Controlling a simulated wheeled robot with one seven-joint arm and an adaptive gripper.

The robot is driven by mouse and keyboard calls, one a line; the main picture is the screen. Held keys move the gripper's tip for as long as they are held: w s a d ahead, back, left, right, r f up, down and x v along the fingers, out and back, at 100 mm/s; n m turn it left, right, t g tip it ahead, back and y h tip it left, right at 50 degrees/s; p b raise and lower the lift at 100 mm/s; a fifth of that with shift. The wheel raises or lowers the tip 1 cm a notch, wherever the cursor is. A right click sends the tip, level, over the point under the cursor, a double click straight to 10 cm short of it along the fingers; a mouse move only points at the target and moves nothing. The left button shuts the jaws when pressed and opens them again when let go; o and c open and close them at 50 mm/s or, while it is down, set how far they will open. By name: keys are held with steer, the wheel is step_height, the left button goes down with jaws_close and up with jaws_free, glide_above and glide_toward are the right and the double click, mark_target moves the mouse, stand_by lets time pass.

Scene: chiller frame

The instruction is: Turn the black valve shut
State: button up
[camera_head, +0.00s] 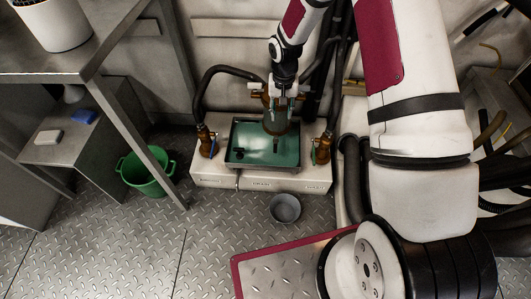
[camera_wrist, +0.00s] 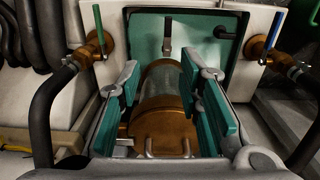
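A small black valve handle (camera_head: 240,154) sits at the left of the green panel in the head view. It also shows in the wrist view (camera_wrist: 222,33), at the upper right of the panel. My gripper (camera_head: 279,92) is above the back of the panel, over a copper cylinder. In the wrist view my gripper (camera_wrist: 168,88) has its teal-padded fingers wide apart. The copper cylinder (camera_wrist: 163,120) shows between them; whether they touch it is unclear. The black valve lies beyond the fingers, apart from them.
The green panel (camera_head: 254,159) is recessed in a white chiller frame (camera_head: 285,183). Brass valves (camera_head: 207,144) with coloured levers and black hoses flank it. A grey bucket (camera_head: 285,208) stands in front, a green bucket (camera_head: 147,178) to the left. Steel floor is clear at front left.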

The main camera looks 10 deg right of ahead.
steer(key=b, duration=0.1)
glide_above(275, 148)
step_height(275, 148, down, 6)
step_height(275, 148, down, 13)
steer(key=b, duration=0.4)
steer(key=shift+r+b, duration=0.2)
steer(key=shift+b, duration=0.1)
steer(key=shift+c, duration=0.4)
jaws_close()
